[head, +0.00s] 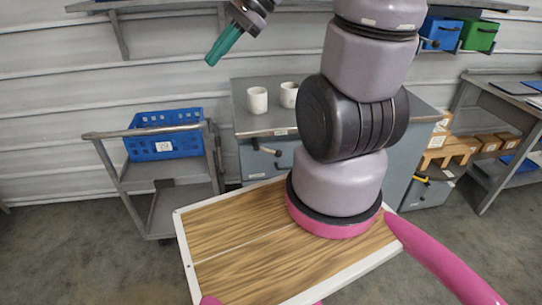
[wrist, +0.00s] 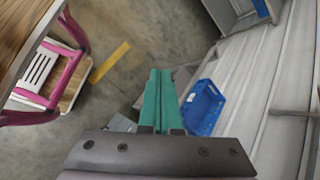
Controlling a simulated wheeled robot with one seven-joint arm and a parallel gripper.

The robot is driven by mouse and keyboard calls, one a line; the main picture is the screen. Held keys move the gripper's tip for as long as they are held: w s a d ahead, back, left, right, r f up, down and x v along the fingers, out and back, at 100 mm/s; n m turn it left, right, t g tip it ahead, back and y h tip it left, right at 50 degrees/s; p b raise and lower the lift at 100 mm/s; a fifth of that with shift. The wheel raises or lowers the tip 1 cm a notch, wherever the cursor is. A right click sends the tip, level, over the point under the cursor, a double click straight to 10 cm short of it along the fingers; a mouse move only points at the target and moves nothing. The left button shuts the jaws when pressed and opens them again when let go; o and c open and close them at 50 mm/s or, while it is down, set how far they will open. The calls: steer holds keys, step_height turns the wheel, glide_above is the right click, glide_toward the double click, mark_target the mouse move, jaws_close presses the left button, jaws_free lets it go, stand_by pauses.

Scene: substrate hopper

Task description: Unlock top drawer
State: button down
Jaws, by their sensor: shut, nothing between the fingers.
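A grey cabinet (head: 250,120) stands in the middle of the head view, partly hidden behind my arm. Its upper front at the left carries a dark handle (head: 266,150) with a yellowish end; I cannot tell its lock state. Another dark handle with a yellow end (head: 422,179) shows lower on the right, by the grey front there. My gripper (head: 212,60) has teal fingers, shut and empty. It is raised high, left of and well above the cabinet top, touching nothing. The teal fingers also show close together in the wrist view (wrist: 158,100).
Two white mugs (head: 257,100) (head: 289,95) stand on the cabinet top. A grey cart (head: 165,185) at the left holds a blue crate (head: 165,145), which also shows in the wrist view (wrist: 203,107). A shelf with blue (head: 440,33) and green bins (head: 479,35) is upper right.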

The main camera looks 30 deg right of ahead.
steer(key=w+f+m+t+y, duration=0.2)
steer(key=w+f+m+y, duration=0.1)
steer(key=w+f+m, duration=0.55)
steer(key=m+t+h, duration=0.5)
steer(key=m+h, duration=0.5)
steer(key=m, duration=1)
glide_toward(269, 151)
step_height(269, 151, down, 5)
steer(key=s+a, duration=0.1)
steer(key=s, duration=0.1)
steer(key=x, duration=1)
steer(key=shift+w+d+r, duration=0.1)
steer(key=shift+d+r, duration=0.15)
steer(key=shift+r, duration=0.4)
steer(key=shift+d+r, duration=0.2)
steer(key=shift+r, duration=0.45)
steer(key=shift+w+d+r, duration=0.1)
steer(key=shift+d+r, duration=0.15)
steer(key=shift+r, duration=0.4)
steer(key=shift+d, duration=0.1)
